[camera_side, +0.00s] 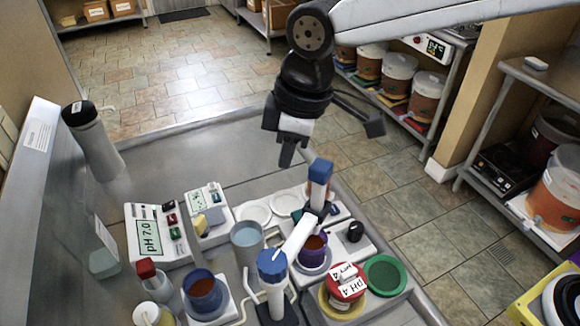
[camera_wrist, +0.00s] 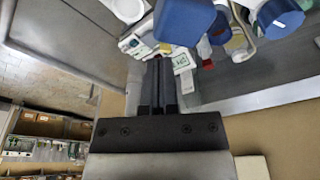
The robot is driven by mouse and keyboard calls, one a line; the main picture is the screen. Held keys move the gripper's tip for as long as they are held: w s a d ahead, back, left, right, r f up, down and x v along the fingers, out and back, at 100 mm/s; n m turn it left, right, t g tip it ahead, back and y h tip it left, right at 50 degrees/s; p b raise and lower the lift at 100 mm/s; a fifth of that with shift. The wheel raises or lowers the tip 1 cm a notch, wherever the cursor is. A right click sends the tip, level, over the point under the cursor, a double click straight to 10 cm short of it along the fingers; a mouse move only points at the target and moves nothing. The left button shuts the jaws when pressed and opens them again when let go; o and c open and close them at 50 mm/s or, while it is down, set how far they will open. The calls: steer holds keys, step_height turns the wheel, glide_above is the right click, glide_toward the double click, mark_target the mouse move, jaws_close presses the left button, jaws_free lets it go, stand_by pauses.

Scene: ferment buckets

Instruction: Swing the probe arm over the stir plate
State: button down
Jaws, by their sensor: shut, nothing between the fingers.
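The probe arm (camera_side: 298,238) is a white bar on a stand with a blue pivot cap (camera_side: 272,264). Its far end carries a black clamp and an upright blue block (camera_side: 320,172). A large blue block also shows close up in the wrist view (camera_wrist: 185,20). The stir plate appears to be the white unit with a black knob (camera_side: 355,231), beside the arm's far end. A purple cup (camera_side: 313,247) stands on it, just right of the bar. My gripper (camera_side: 287,157) is shut and empty, above and left of the blue block. Its fingers show in the wrist view (camera_wrist: 166,82).
A pH 7.0 meter (camera_side: 150,236), a smaller meter (camera_side: 207,208) and a blue-grey beaker (camera_side: 247,240) stand left of the arm. A red-lidded pH 4 jar (camera_side: 345,283) and a green dish (camera_side: 384,276) stand right. The back of the steel bench is mostly clear.

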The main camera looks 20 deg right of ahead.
steer(key=shift+r, duration=0.1)
steer(key=shift+w+a+v, duration=0.1)
steer(key=shift+a+v, duration=0.05)
steer(key=shift+v, duration=0.8)
steer(key=shift+w+a+v, duration=0.1)
steer(key=shift+a+v, duration=0.1)
steer(key=shift+v, duration=0.75)
steer(key=shift+w+a+v, duration=0.1)
steer(key=shift+a+v, duration=0.05)
steer(key=shift+v, duration=0.8)
steer(key=shift+r, duration=0.15)
